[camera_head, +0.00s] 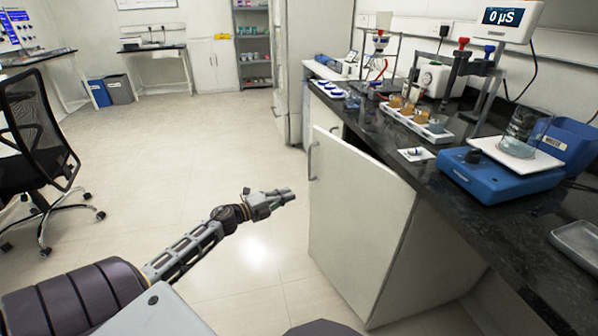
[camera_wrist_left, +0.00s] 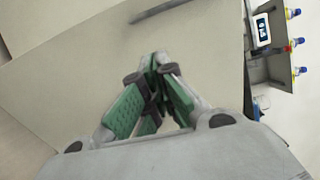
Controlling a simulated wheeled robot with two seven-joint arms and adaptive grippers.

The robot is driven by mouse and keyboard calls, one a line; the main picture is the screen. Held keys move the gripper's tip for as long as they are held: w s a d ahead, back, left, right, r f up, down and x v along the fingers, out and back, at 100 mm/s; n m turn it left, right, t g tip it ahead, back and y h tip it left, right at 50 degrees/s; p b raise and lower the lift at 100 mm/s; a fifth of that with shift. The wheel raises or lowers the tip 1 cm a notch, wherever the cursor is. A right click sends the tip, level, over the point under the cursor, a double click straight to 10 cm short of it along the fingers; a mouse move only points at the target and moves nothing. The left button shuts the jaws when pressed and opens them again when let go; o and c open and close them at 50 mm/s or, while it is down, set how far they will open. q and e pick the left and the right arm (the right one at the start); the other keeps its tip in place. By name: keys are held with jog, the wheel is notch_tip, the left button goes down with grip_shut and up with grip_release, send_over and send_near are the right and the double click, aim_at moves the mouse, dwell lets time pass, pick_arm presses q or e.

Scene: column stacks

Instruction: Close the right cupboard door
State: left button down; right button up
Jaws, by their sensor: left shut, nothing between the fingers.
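The white cupboard door (camera_head: 350,225) stands open below the black counter, swung out into the room. Its grey bar handle (camera_head: 313,161) is near its upper left edge. My left gripper (camera_head: 290,195) is shut and empty, just left of the door's free edge and a little below the handle; I cannot tell whether it touches the door. In the left wrist view the closed green-padded fingers (camera_wrist_left: 155,90) are in front of a pale flat panel, with a grey bar at the top edge. My right gripper does not show.
The black counter (camera_head: 400,135) above carries a blue balance (camera_head: 500,175) with a beaker, a rack of amber samples (camera_head: 415,115) and stands. A black office chair (camera_head: 35,140) is at the left. The tiled floor (camera_head: 190,140) between is clear.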

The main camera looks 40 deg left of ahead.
pick_arm(q)
jog(key=shift+w+a+r+n+t+y, duration=0.15)
jog(key=shift+a+r+n+y, duration=0.25)
jog(key=shift+a+n+y, duration=0.2)
jog(key=shift+w+a+r+n+t+y, duration=0.15)
jog(key=shift+a+r+n+y, duration=0.3)
jog(key=shift+a, duration=0.2)
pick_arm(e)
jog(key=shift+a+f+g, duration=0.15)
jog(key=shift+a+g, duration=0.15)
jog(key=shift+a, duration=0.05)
pick_arm(q)
jog(key=shift+f, duration=0.1)
jog(key=shift+w, duration=0.15)
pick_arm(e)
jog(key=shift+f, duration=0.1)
